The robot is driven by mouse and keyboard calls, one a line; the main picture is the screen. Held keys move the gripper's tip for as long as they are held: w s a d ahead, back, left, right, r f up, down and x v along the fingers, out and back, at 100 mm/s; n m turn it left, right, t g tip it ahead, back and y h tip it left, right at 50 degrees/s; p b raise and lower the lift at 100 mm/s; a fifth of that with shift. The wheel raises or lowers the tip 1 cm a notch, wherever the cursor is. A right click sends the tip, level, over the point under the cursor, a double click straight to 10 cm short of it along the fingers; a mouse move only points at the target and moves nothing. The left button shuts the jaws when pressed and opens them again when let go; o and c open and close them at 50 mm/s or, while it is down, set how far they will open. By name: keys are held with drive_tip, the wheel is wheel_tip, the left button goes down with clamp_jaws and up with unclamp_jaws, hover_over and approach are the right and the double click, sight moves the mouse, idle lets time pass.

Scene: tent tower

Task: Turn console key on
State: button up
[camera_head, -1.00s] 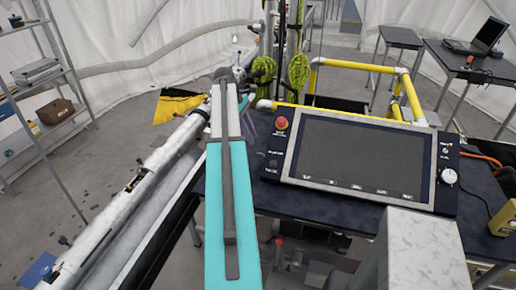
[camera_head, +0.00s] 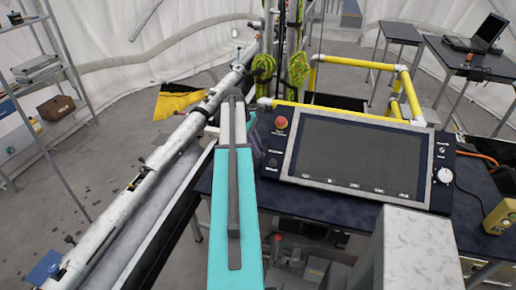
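The console (camera_head: 360,158) is a dark panel with a large blank screen, tilted on a dark table. A red round button (camera_head: 281,122) is at its upper left, with a small dark round control (camera_head: 272,163) below it. On its right side are small controls (camera_head: 442,150) and a white knob (camera_head: 445,175). I cannot tell which control is the key. My teal and grey arm reaches forward left of the console. A dark purplish part, seemingly my gripper (camera_head: 256,147), shows beside the console's left edge, mostly hidden behind the arm. Its fingers cannot be made out.
The dark table (camera_head: 330,204) carries the console, with a yellow box (camera_head: 500,216) at its right. Yellow rails (camera_head: 350,62) stand behind the console. A long white pole (camera_head: 150,170) runs along the left. A shelf (camera_head: 45,75) stands far left, and a laptop (camera_head: 478,38) at back right.

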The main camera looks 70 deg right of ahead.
clamp_jaws()
